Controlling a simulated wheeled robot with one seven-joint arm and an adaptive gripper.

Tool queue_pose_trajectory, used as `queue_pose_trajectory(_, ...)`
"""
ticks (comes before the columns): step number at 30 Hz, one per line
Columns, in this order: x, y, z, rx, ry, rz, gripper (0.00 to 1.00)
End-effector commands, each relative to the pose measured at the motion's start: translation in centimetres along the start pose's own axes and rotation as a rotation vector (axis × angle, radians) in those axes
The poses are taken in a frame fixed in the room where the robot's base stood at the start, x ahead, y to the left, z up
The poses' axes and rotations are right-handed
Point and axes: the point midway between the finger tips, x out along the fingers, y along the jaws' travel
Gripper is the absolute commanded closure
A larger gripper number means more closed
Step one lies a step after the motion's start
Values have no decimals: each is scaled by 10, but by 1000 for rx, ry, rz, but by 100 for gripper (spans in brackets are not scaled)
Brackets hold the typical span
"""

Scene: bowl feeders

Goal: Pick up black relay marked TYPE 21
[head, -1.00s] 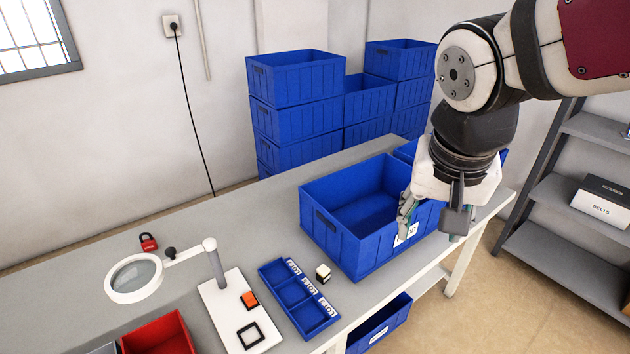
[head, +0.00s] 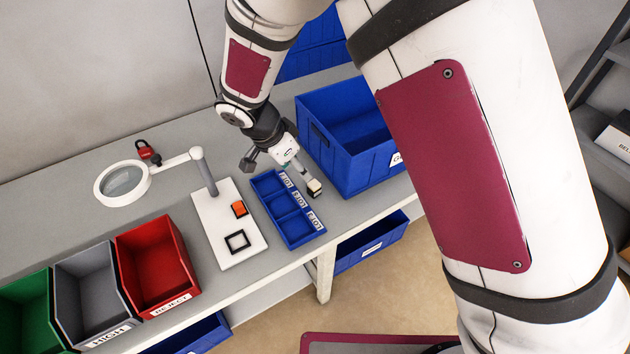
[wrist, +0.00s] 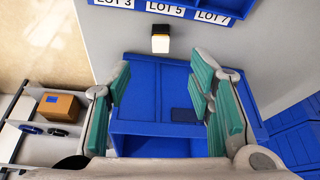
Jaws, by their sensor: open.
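A small black relay with a pale top (head: 315,187) stands on the grey table, between the blue lot tray and the large blue bin. In the wrist view the relay (wrist: 161,46) shows a white face, a yellow strip and a dark part; any marking is too small to read. My gripper (wrist: 162,68) is open and empty, its teal fingers wide apart. The relay lies beyond the fingertips, about midway between them, untouched as far as the wrist view shows. In the head view my gripper (head: 303,172) is just behind the relay, pointing down at a slant.
The blue three-compartment tray (head: 268,183) is left of the relay; the large blue bin (head: 372,172) is close on its right. A white board (head: 215,225) holds an orange block (head: 239,208) and the magnifier stand. Red (head: 165,220), grey and green bins stand front left.

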Motion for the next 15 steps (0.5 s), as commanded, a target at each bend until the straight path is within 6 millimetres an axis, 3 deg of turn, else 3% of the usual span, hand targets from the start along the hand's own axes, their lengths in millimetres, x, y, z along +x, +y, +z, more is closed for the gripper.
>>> queue_pose_trajectory(9,58,1,0,2,-1,4,52)
queue_pose_trajectory(15,78,0,0,1,-1,2,52)
